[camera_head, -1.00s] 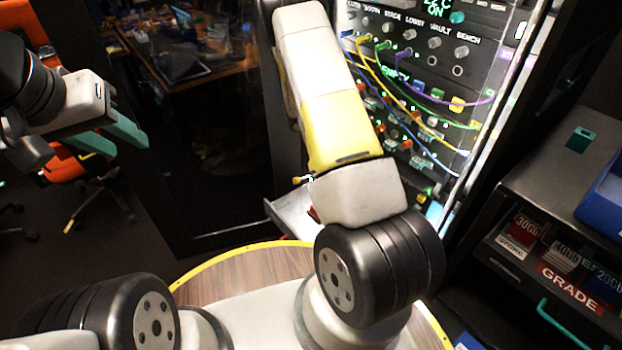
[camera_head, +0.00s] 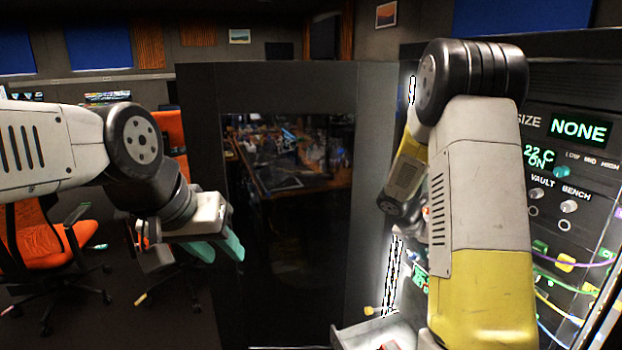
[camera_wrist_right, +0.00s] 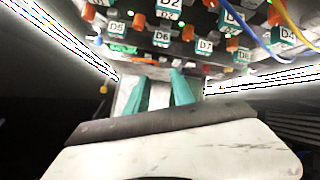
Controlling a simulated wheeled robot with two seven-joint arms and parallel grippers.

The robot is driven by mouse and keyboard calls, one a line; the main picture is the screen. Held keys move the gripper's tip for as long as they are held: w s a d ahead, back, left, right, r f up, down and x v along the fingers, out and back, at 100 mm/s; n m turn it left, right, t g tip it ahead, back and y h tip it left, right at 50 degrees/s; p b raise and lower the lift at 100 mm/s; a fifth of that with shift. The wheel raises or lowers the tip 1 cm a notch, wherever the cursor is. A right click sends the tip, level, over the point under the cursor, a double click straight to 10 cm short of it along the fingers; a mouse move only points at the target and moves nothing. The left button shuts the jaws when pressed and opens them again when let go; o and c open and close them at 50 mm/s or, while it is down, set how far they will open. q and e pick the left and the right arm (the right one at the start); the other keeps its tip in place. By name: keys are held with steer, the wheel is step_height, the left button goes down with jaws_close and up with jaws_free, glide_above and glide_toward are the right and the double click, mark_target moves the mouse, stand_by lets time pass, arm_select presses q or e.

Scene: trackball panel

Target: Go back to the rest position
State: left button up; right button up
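My left gripper (camera_head: 222,248), with teal fingers, hangs in the air in front of the dark glass cabinet. Its fingers look apart, with nothing seen between them. My right arm covers part of the control panel (camera_head: 587,160) at the right of the head view. The right gripper is hidden in the head view. In the right wrist view my right gripper (camera_wrist_right: 160,80) has its two teal fingers apart and empty, pointing toward panel modules with labels such as D6 (camera_wrist_right: 162,37) and D7 (camera_wrist_right: 205,46).
A pale tray (camera_head: 372,332) juts out below the panel beside my right arm. Coloured cables (camera_head: 565,262) hang across the panel. Orange chairs (camera_head: 45,240) stand at the left, behind my left arm. A dark glass cabinet (camera_head: 290,210) stands in the middle.

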steer(key=s+a+r+m+t+y, duration=0.2)
steer(key=s+a+r+m+y, duration=0.2)
steer(key=s+a+r+m, duration=0.5)
steer(key=s+a+r+m+t+y, duration=0.1)
steer(key=s+a+r+m+y, duration=0.3)
steer(key=s+a+r+m, duration=0.5)
steer(key=s+r+m, duration=0.2)
steer(key=s+m, duration=0.5)
steer(key=m, duration=0.1)
steer(key=shift+s+a+r+t+y, duration=0.15)
steer(key=shift+s+a+t+y, duration=0.15)
steer(key=shift+t, duration=0.1)
